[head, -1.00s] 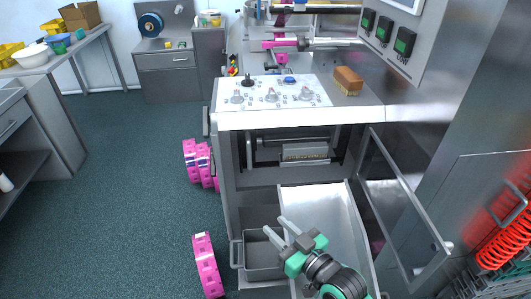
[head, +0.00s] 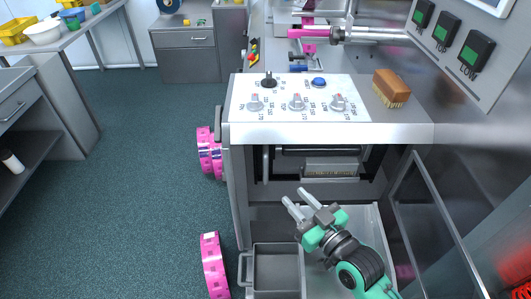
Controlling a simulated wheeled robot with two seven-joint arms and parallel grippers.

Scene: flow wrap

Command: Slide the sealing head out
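The sealing head, as far as I can tell, is the grey block (head: 331,167) with a ridged lower face, inside the dark opening below the control panel. A dark roller or bar lies across above it, and an upright metal bar (head: 265,164) stands at the opening's left side. The depth of the opening is in shadow. My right gripper (head: 295,196) is just below and in front of the opening, its two fingers parted and pointing up-left. Nothing shows between them, and it looks apart from the block. My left gripper is not in view.
A pulled-out tray (head: 372,222) lies under my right arm, with a grey bin (head: 276,267) at its left. An open door (head: 437,222) stands at the right. The control panel (head: 297,98) overhangs the opening, and a brush (head: 391,88) lies on top.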

